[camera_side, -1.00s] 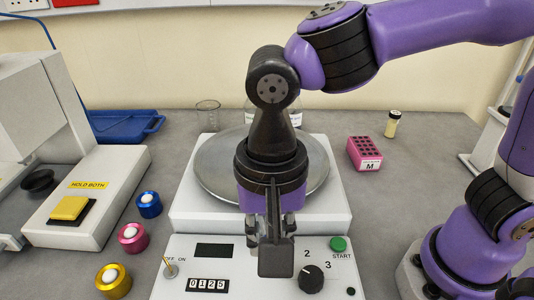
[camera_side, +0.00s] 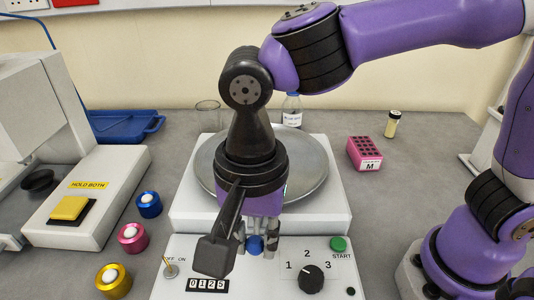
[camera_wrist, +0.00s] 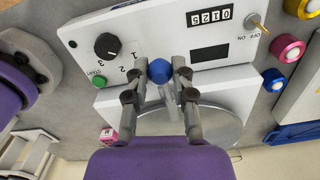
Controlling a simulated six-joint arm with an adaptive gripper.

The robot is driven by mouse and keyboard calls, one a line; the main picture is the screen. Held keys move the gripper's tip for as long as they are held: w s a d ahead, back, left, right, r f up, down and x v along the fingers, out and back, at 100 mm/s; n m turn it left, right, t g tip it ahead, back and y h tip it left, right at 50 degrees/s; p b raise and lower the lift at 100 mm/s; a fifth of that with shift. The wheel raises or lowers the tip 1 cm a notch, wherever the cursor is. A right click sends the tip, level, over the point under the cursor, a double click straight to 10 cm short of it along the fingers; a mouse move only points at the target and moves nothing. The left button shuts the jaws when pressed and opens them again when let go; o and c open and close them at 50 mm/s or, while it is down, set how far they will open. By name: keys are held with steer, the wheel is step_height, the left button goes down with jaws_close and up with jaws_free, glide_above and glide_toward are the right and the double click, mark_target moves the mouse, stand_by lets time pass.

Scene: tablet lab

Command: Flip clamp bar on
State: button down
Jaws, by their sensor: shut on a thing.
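My gripper (camera_side: 256,246) points down over the rear edge of the white control panel (camera_side: 225,262). Its two fingers are shut on a blue ball knob (camera_side: 255,243). In the wrist view, the knob (camera_wrist: 159,70) sits between the fingertips of my gripper (camera_wrist: 160,74). A thin grey bar (camera_wrist: 168,98) shows behind the knob between the fingers; it looks like the clamp bar, but the fingers hide much of it and its hinge. The OFF/ON toggle (camera_side: 169,268) at the panel's left has its lever leaning up and left, towards OFF.
A round metal plate (camera_side: 312,175) lies behind the panel. The panel carries a black dial (camera_side: 311,278) and a green START button (camera_side: 338,243). Blue (camera_side: 149,205), pink (camera_side: 132,238) and yellow (camera_side: 113,281) round pieces stand left. A pink rack (camera_side: 365,154) stands right.

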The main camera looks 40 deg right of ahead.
steer(key=c, duration=0.7)
jaws_free()
step_height(320, 180, up, 12)
steer(key=d+f+n+t, duration=0.2)
steer(key=d+n, duration=0.1)
steer(key=d, duration=0.4)
steer(key=d+f+n+t, duration=0.1)
steer(key=d+f+n, duration=0.2)
steer(key=d, duration=0.4)
steer(key=d+f+n+t, duration=0.2)
steer(key=d+n, duration=0.3)
steer(key=d, duration=0.2)
steer(key=shift+s+d+f+t, duration=0.3)
steer(key=shift+d+f, duration=0.05)
